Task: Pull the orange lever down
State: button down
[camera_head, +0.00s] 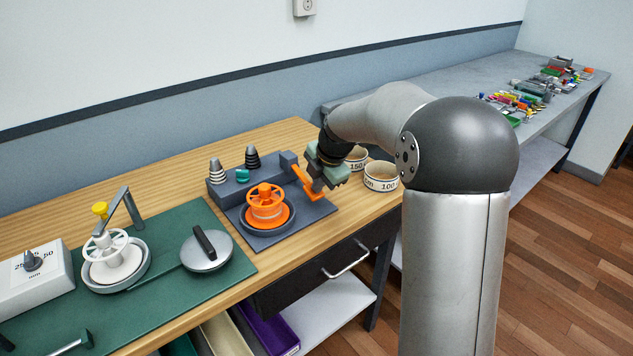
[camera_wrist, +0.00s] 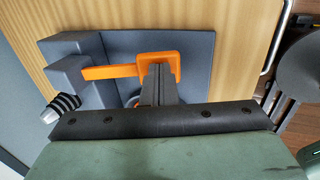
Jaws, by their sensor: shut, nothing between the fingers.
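The orange lever (camera_head: 302,177) is on the right side of a dark grey unit on the wooden bench. My gripper (camera_head: 317,184) is at that handle end. In the head view my gripper hides part of the handle.
The grey unit (camera_head: 315,212) also carries an orange wheel (camera_head: 266,200), two ribbed cones and a teal knob. Two numbered bowls (camera_head: 381,176) stand behind and right of my gripper. A green board (camera_head: 170,262) with a white wheel and a pan-like disc lies left.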

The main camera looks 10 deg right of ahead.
jog(key=shift+f+b, duration=0.45)
jog(key=shift+f, duration=0.3)
jog(key=p+v, duration=0.1)
jog(key=v, duration=1.3)
jog(key=shift+s+d, duration=0.15)
jog(key=shift+s, duration=0.15)
jog(key=s+a+f+m+g+p, duration=0.1)
jog(key=s+f+m+p, duration=0.1)
jog(key=s+m, duration=0.5)
jog(key=s+a+f+m+g+h+p, duration=0.1)
jog(key=s+f+m+p, duration=0.2)
jog(key=s+m, duration=0.5)
jog(key=s+a+f+m+g+p, duration=0.1)
jog(key=s+a+f+m+p, duration=0.1)
jog(key=s+m, duration=0.6)
jog(key=s+p, duration=0.1)
jog(key=s, duration=0.6)
jog(key=shift+s+f+g+h, duration=0.2)
jog(key=shift+g+h, duration=0.1)
jog(key=shift+h, duration=0.1)
